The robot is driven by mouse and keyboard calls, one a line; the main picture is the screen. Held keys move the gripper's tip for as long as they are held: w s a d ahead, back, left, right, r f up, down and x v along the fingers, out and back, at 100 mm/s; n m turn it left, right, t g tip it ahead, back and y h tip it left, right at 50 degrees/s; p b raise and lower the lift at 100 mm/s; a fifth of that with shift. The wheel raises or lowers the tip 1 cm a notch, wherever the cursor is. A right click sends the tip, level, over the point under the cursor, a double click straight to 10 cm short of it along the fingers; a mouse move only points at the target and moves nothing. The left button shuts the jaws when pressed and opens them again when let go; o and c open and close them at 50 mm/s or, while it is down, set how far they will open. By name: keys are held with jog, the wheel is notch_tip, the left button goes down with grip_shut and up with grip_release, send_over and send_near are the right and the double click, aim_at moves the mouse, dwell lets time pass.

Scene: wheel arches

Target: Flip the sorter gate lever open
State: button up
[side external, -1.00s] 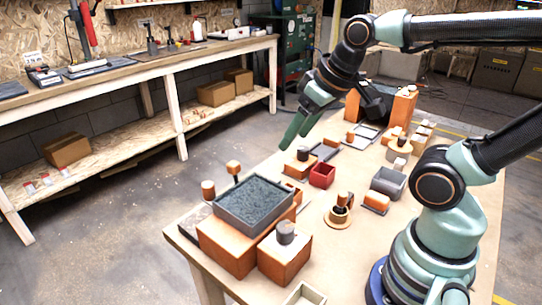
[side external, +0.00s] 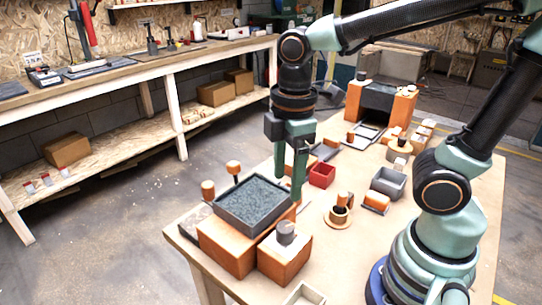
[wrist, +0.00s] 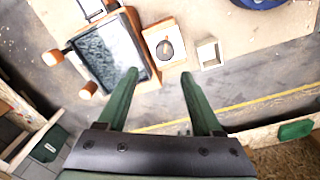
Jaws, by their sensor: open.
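My gripper (side external: 289,186) is open and points down over the table's near part, by the far right edge of a grey tray (side external: 226,211). In the wrist view, my gripper (wrist: 158,74) has nothing between its fingers. The tray also shows in the wrist view (wrist: 110,50). It holds dark grains and sits on an orange block (side external: 222,250). Two orange knobs (side external: 233,167) (side external: 208,188) stand on its left side, the first on a dark stem. Another orange block (side external: 283,262) carries a dark round knob (side external: 286,231). I cannot tell which part is the sorter gate lever.
A red bin (side external: 321,175), a grey bin (side external: 387,185) and a round wooden base with a dark post (side external: 339,212) stand to the right. Orange pillars (side external: 407,107) rise at the far end. A pale open box (side external: 304,294) is near the front edge.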

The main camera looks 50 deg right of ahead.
jog(key=shift+s+a+f+n, duration=0.15)
jog(key=shift+a+n, duration=0.1)
jog(key=shift+n, duration=0.35)
jog(key=c, duration=0.4)
jog(key=shift+m, duration=0.3)
jog(key=c, duration=0.5)
jog(key=shift+w+d+m, duration=0.1)
jog(key=shift+w+m, duration=0.3)
jog(key=shift+m, duration=0.1)
grip_shut()
jog(key=m+t, duration=0.3)
jog(key=m, duration=2.7)
send_near(236, 178)
notch_tip(236, 178, down, 4)
jog(key=shift+r, duration=0.1)
